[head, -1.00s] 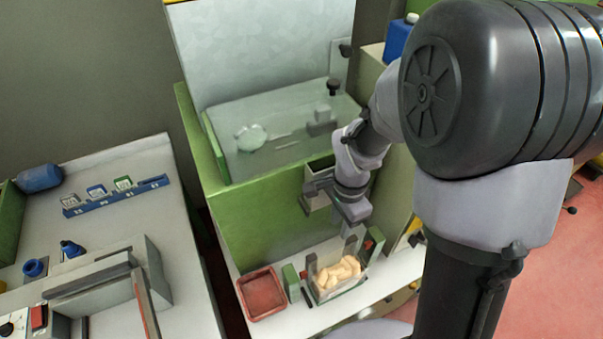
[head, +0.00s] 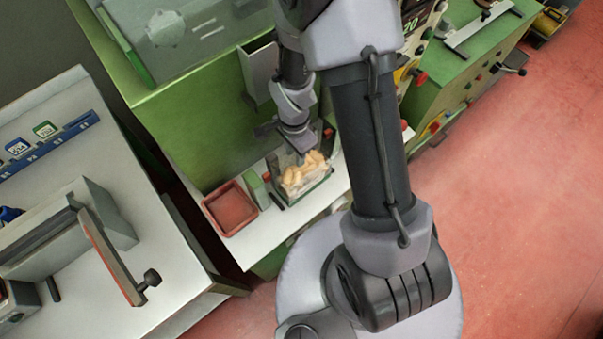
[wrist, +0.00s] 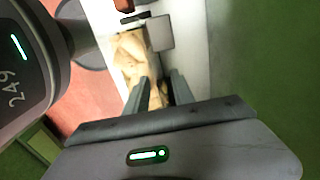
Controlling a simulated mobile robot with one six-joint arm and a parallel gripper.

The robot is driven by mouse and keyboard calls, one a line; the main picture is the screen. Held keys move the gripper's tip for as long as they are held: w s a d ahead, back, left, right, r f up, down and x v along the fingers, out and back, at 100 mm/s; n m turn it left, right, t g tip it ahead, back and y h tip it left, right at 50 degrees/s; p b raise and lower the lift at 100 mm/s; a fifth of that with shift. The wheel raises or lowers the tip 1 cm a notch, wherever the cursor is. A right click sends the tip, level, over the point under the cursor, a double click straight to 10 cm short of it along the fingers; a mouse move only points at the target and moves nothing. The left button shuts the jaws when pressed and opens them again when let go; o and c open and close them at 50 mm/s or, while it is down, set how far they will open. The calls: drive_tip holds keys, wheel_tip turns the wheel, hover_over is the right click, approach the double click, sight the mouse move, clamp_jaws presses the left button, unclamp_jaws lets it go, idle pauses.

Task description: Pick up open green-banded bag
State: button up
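A clear open bag (head: 303,178) full of tan cork stoppers stands on the white ledge in front of the green machine. A dark green edge runs along its lower front; I cannot make out a band clearly. My gripper (head: 298,150) is directly above the bag's back part, pointing down. In the wrist view my gripper (wrist: 158,82) shows two grey fingers spread apart, with the bag (wrist: 133,58) beyond and partly between them. The fingers hide part of the bag. I cannot tell whether they touch it.
A red tray (head: 230,208) and a small green block (head: 257,190) stand left of the bag on the ledge (head: 265,235). The green machine (head: 200,120) rises close behind. A grey bench (head: 100,270) with a clamp-like device is at left. Red floor is clear at right.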

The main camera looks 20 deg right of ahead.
clamp_jaws()
idle(1.4)
